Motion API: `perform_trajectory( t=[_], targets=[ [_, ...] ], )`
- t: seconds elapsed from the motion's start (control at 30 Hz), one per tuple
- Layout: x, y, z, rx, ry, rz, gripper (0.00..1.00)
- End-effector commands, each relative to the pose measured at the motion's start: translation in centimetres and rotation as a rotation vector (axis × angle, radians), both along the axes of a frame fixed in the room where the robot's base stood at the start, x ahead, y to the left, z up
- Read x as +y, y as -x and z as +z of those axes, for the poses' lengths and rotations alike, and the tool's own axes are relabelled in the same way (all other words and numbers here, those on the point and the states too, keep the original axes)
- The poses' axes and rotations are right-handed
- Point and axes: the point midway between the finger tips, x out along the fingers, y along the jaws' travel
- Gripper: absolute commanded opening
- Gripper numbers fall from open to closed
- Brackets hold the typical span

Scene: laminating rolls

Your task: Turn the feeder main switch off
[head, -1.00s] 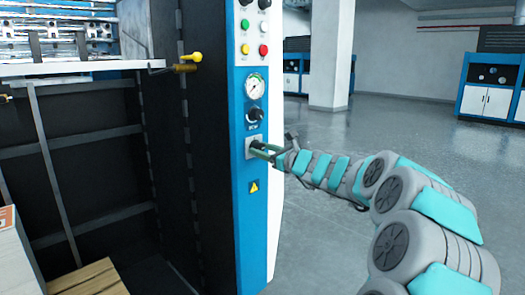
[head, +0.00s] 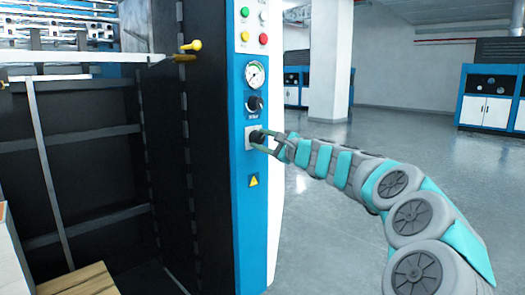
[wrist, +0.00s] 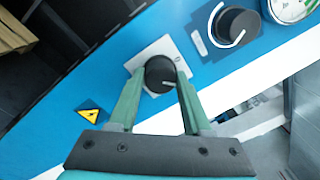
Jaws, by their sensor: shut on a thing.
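The feeder main switch is a black rotary knob (wrist: 160,74) on a pale square plate (wrist: 148,56), on the blue control panel (head: 241,201) of the machine. In the head view the knob (head: 256,137) sits below another black knob and the gauge. My gripper (wrist: 160,84) is shut on the switch knob, one green finger on each side of it. A white mark on the knob points toward the right finger in the wrist view. The label on the plate is too small to read.
A second black knob (head: 255,103) and a gauge (head: 255,74) are just above, with coloured buttons (head: 263,40) higher up. A yellow warning label (head: 253,181) is below. Open floor (head: 390,135) lies to the right.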

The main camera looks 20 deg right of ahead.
Motion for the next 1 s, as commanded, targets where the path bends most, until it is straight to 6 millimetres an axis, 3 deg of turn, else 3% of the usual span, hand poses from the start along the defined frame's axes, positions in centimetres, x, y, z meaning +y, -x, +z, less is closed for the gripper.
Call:
perform_trajectory(
  t=[0.6, 1.0],
  targets=[
    [-0.02, -0.09, -0.63, -0.194, 0.538, 0.001, 0.0],
    [0.04, -0.14, -0.55, -0.271, 0.754, 0.004, 0.0]
  ],
)
